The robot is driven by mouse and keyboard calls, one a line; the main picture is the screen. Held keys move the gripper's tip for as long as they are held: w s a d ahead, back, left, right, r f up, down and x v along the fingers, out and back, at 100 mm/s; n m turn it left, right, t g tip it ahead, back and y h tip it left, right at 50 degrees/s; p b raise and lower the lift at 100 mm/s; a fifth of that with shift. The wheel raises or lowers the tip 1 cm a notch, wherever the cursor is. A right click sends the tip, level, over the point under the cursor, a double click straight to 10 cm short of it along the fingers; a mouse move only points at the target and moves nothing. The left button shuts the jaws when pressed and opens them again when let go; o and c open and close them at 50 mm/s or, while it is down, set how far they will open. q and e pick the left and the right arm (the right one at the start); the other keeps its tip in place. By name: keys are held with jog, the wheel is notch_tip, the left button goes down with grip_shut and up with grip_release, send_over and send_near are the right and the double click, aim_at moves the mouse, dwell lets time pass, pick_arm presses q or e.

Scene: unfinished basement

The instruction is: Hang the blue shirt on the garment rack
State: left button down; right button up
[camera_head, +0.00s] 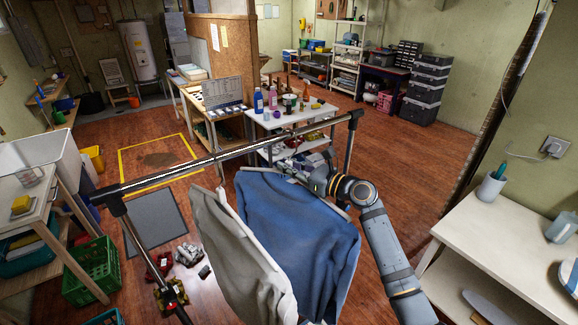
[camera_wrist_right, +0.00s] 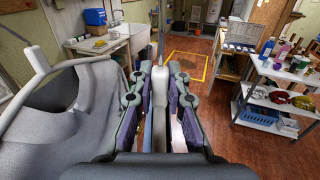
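My right gripper (camera_head: 318,180) is at the top of this hanger. In the right wrist view its fingers (camera_wrist_right: 160,85) close around a pale piece that looks like the hanger's neck. I cannot tell whether the hook is over the bar. A light grey shirt (camera_head: 238,255) hangs left of the blue one. A grey garment with a pale hanger (camera_wrist_right: 70,110) fills the left of the wrist view. My left gripper is out of view.
A white shelf cart (camera_head: 290,118) with bottles stands behind the bar. A cream table (camera_head: 500,230) stands at the right. A green crate (camera_head: 92,272) and a wooden stand are at the left. Red floor is open at the right, behind the arm.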

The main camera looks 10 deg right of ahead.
jog(key=o, duration=0.5)
jog(key=shift+s+d, duration=0.1)
jog(key=shift+s+d+f, duration=0.1)
jog(key=shift+s+d, duration=0.15)
jog(key=shift+d, duration=0.05)
jog(key=v, duration=1)
jog(key=shift+s+d, duration=0.2)
jog(key=shift+s, duration=0.15)
jog(key=shift+d, duration=0.1)
